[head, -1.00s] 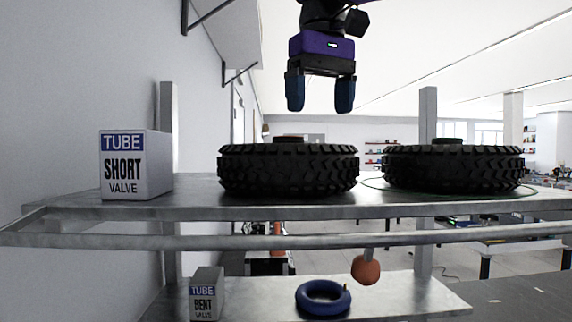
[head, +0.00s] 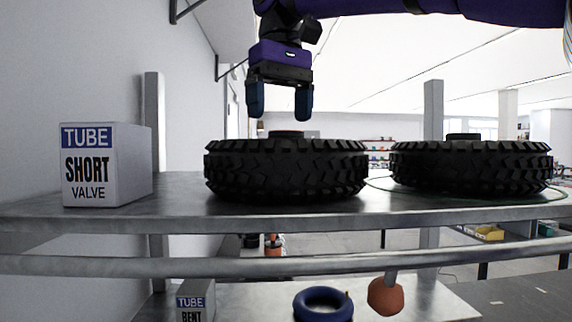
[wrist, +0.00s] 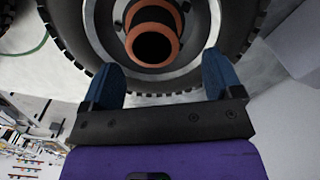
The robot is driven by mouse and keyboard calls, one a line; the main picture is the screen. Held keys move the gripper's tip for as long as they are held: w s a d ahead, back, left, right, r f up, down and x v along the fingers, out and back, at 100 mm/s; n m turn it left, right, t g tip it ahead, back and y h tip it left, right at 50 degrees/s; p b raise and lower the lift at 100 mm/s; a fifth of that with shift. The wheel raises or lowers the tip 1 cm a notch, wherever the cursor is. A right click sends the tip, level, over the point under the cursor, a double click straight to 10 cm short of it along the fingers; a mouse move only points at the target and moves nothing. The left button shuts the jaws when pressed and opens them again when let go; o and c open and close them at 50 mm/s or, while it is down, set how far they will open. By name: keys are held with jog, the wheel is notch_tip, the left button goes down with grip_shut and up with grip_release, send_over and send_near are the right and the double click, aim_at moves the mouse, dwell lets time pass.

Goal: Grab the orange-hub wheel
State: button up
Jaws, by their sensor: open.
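Two black knobby wheels lie flat on the metal shelf in the head view. The left wheel (head: 287,170) is below my gripper (head: 280,100). In the wrist view this wheel (wrist: 82,62) shows a grey rim and an orange hub (wrist: 158,52), so it is the orange-hub wheel. The hub shows between my fingers in that view. My gripper (wrist: 160,75) is open and empty, pointing down above the wheel and apart from it. The right wheel (head: 470,168) has a dark hub top; its hub colour cannot be told.
A "TUBE SHORT VALVE" box (head: 105,165) stands left on the shelf (head: 170,188). A metal rail (head: 230,264) runs along the front. Below are a "TUBE BENT VALVE" box (head: 196,302), a blue ring (head: 323,303) and an orange knob (head: 386,296). A green cord loops around the right wheel.

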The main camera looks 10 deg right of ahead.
jog(key=f, duration=0.2)
jog(key=d+f, duration=0.1)
jog(key=f, duration=0.1)
jog(key=shift+f, duration=0.55)
grip_shut()
